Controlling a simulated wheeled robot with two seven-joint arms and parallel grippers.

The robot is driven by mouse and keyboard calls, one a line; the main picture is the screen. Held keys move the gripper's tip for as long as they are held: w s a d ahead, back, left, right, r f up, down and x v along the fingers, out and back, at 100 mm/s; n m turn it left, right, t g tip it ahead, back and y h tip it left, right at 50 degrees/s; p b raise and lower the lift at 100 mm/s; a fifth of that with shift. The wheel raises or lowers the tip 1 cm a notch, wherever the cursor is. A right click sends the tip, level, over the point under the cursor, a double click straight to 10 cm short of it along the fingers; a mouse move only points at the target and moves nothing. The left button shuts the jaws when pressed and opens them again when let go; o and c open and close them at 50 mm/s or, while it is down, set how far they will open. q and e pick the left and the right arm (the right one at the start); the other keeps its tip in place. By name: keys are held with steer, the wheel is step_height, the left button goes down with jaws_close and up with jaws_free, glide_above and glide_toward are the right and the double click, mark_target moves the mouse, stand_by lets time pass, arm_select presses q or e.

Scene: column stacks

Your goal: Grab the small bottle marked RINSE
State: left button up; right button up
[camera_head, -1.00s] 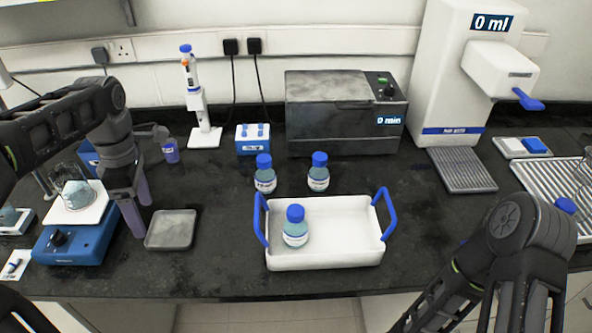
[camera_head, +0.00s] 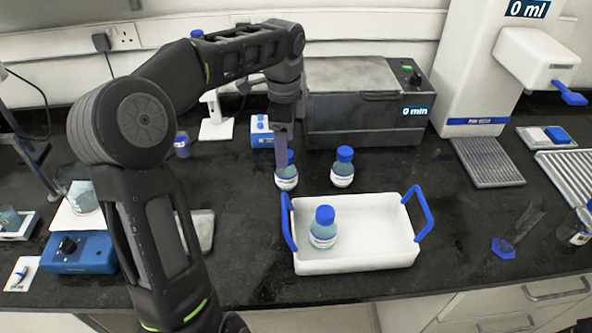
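Three small blue-capped bottles with white labels show in the head view; the label print is too small to read, so I cannot tell which is RINSE. One bottle (camera_head: 286,181) stands on the bench behind the white tray's left end. A second bottle (camera_head: 343,171) stands to its right. A third bottle (camera_head: 323,232) stands inside the white tray (camera_head: 375,255). My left gripper (camera_head: 282,160) points down at the first bottle, its fingers overlapping the cap and upper body in the picture. Whether it touches or grips the bottle is unclear. My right gripper is out of view.
The white tray has raised blue handles (camera_head: 424,214) at both ends. A grey oven-like box (camera_head: 350,120) stands behind the bottles. A blue hotplate (camera_head: 78,253) is at left. A glass vessel with a blue base (camera_head: 503,248) lies at right.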

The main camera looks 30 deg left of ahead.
mark_target(286, 170)
arm_select(q)
steer(key=shift+m, duration=0.3)
steer(key=shift+f, duration=0.1)
steer(key=shift+f, duration=1.25)
step_height(286, 170, down, 5)
steer(key=shift+s+d+f+p, duration=0.1)
steer(key=shift+s+p, duration=0.05)
steer(key=shift+p, duration=0.6)
steer(key=shift+c, duration=0.3)
jaws_close()
